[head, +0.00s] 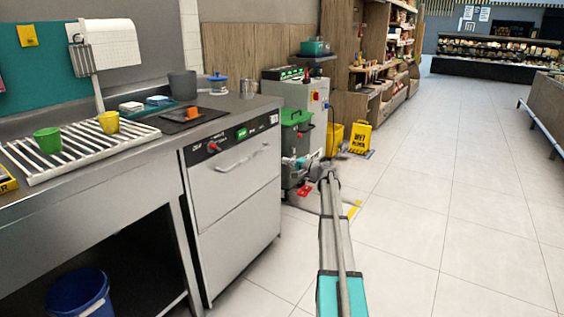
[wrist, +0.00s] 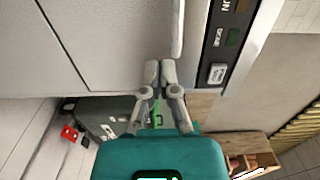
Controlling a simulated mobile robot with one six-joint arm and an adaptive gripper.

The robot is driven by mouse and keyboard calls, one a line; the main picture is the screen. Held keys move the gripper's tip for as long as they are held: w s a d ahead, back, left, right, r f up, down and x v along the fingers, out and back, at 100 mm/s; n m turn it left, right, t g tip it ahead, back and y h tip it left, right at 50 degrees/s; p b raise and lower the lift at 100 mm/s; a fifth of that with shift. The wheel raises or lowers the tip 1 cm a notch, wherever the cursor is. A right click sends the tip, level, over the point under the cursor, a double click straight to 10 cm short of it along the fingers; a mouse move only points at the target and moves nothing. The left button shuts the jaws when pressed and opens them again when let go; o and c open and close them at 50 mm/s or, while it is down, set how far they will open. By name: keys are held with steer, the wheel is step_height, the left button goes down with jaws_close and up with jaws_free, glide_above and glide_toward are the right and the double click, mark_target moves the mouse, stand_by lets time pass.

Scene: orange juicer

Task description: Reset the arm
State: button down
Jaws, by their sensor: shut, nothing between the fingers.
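My gripper (wrist: 159,72) is shut and empty, its two grey fingertips together in the wrist view. In the head view my arm reaches out ahead, and my gripper (head: 291,161) is small and points left, near the right side of the steel dishwasher (head: 235,180). In the wrist view the dishwasher front (wrist: 105,40) fills the upper left. Its door handle (wrist: 178,28) runs just above the fingertips in the picture. I cannot tell whether they touch it.
The steel counter with a white drying rack (head: 78,145) stands at left, holding a green cup (head: 48,140) and a yellow cup (head: 109,122). A green-lidded machine (head: 296,118) and a yellow wet-floor sign (head: 360,137) stand beyond my arm. The tiled floor (head: 455,200) at right is clear.

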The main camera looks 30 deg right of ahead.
steer(key=shift+a, duration=0.1)
stand_by(0.5)
steer(key=s+a+f+n+g, duration=0.3)
steer(key=s+a+f, duration=0.1)
steer(key=a, duration=0.7)
steer(key=s+a+f+n+g+p, duration=0.1)
steer(key=s+a+f+n+g, duration=0.2)
steer(key=a, duration=0.9)
steer(key=s+a+f+n+g, duration=0.2)
steer(key=s+a+f+g, duration=0.25)
steer(key=a, duration=0.65)
steer(key=s+a+f+n+g+h+p, duration=0.15)
steer(key=s+a, duration=0.25)
steer(key=s, duration=0.4)
steer(key=s+a+f+n+g+h, duration=0.1)
steer(key=s+a+n+g+h, duration=0.2)
steer(key=s, duration=0.5)
steer(key=s+a+f+n+g+h+p, duration=0.1)
steer(key=s+a+f+h, duration=0.15)
steer(key=s+a, duration=0.45)
step_height(320, 180, up, 38)
steer(key=s+d+p, duration=0.1)
steer(key=p, duration=3.6)
steer(key=shift+s+d+r, duration=0.15)
steer(key=shift+s+d, duration=0.05)
steer(key=shift+d, duration=0.15)
